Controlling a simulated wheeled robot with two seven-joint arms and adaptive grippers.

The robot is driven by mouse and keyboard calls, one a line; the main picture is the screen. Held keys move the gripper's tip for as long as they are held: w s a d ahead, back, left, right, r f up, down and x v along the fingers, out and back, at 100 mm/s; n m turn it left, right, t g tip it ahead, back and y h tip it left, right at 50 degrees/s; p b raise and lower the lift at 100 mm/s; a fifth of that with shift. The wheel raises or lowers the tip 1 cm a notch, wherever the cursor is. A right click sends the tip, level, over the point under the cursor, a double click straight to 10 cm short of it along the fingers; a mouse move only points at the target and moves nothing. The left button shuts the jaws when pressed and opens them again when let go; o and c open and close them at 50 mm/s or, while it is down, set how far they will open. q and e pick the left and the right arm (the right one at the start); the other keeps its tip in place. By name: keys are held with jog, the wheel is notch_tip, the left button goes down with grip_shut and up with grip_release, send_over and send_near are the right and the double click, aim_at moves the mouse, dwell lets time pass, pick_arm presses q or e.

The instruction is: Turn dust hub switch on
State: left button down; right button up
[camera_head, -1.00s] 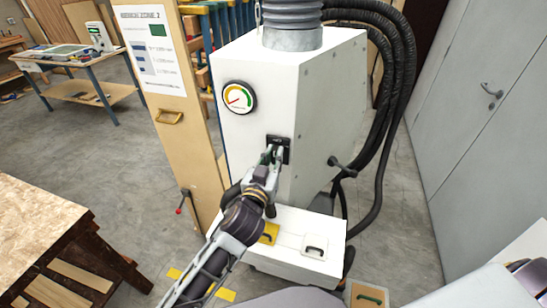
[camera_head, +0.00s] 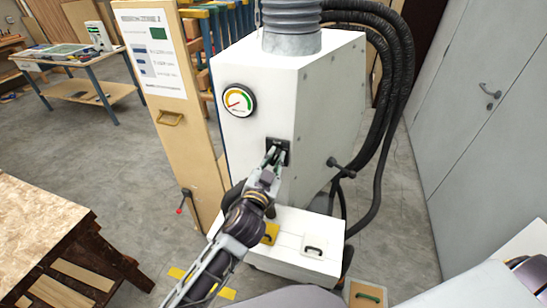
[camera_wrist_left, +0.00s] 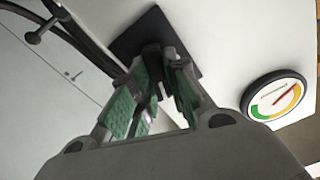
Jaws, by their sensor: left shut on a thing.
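The dust hub (camera_head: 310,105) is a white cabinet with a grey duct on top. A black switch plate (camera_head: 278,146) sits on its front, below and right of a round gauge (camera_head: 239,100). My left gripper (camera_head: 273,158) reaches up to this plate with its fingertips at the switch. In the left wrist view the green-padded fingers (camera_wrist_left: 158,95) close around a dark switch lever (camera_wrist_left: 152,60) in front of the black plate (camera_wrist_left: 140,38). The fingers hide most of the lever, so its exact position cannot be told. My right gripper is not in view.
Black hoses (camera_head: 395,90) hang at the hub's right side, and a black-handled lever (camera_head: 341,167) sticks out there. A wooden panel with a sign (camera_head: 155,48) stands at left. A wooden bench (camera_head: 40,215) is at front left. Grey doors (camera_head: 480,110) stand at right.

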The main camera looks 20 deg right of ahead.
pick_arm(q)
jog(key=m+p, duration=0.1)
jog(key=m, duration=0.3)
jog(key=shift+d+p, duration=0.1)
jog(key=shift+p, duration=0.3)
jog(key=shift+s+f+m+p, duration=0.1)
jog(key=shift+m+p, duration=0.5)
jog(key=shift+m, duration=1.3)
jog(key=c, duration=1.4)
grip_release()
jog(key=shift+d, duration=0.1)
